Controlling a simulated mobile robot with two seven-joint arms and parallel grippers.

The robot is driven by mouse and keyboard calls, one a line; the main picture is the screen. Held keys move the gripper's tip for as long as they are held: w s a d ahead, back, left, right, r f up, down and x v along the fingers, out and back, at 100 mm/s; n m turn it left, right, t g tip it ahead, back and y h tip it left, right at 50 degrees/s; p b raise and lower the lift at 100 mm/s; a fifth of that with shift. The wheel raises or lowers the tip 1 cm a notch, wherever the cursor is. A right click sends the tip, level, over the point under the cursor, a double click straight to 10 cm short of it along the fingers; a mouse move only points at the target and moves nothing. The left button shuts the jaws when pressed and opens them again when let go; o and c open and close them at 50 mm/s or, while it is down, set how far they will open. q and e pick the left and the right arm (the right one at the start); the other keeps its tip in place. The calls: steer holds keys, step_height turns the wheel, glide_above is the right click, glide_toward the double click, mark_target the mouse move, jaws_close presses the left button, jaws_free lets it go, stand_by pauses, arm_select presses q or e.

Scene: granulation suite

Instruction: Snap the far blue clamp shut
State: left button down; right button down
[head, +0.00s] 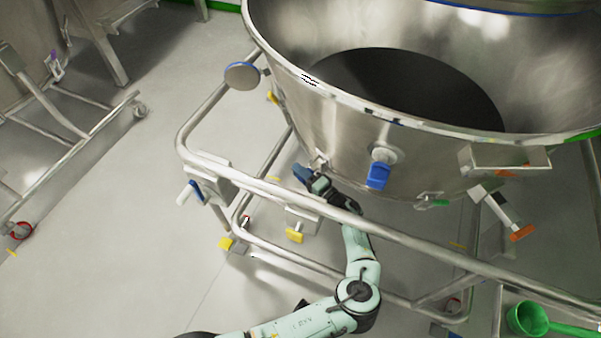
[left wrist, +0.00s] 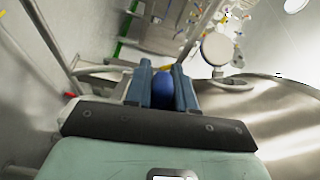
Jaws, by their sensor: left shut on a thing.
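A large steel bowl (head: 330,110) with dark contents stands in a tubular frame. My left gripper (head: 306,177) reaches over the frame rail to the bowl's lower left side. In the left wrist view, my left gripper (left wrist: 161,75) is shut on the blue clamp (left wrist: 162,92), whose rounded blue handle sits between the two fingers. The clamp's catch is hidden by the fingers, so I cannot tell whether it is open or latched. Another blue handle (head: 378,176) hangs on the bowl wall to the right, apart from my gripper. My right gripper is not in view.
The steel frame rail (head: 400,235) runs just above my left forearm. A round blue-edged disc (head: 242,75) sticks out at the bowl's left. A blue-and-white lever (head: 190,192) and yellow knob (head: 295,235) are on the frame. A green scoop (head: 527,318) is at lower right.

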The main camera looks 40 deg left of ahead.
arm_select(q)
steer(key=shift+r, duration=0.1)
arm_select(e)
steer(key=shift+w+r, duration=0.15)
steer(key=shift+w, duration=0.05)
arm_select(q)
steer(key=c, duration=1)
jaws_free()
steer(key=shift+c, duration=0.2)
steer(key=s+d+p, duration=0.1)
steer(key=s+d, duration=0.1)
steer(key=d, duration=1.1)
steer(key=shift+d, duration=0.15)
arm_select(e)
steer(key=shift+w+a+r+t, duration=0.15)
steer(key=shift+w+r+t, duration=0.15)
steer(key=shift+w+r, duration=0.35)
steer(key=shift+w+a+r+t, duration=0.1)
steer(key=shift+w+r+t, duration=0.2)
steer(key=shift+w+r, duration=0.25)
arm_select(q)
steer(key=shift+o, duration=0.3)
steer(key=shift+s, duration=0.1)
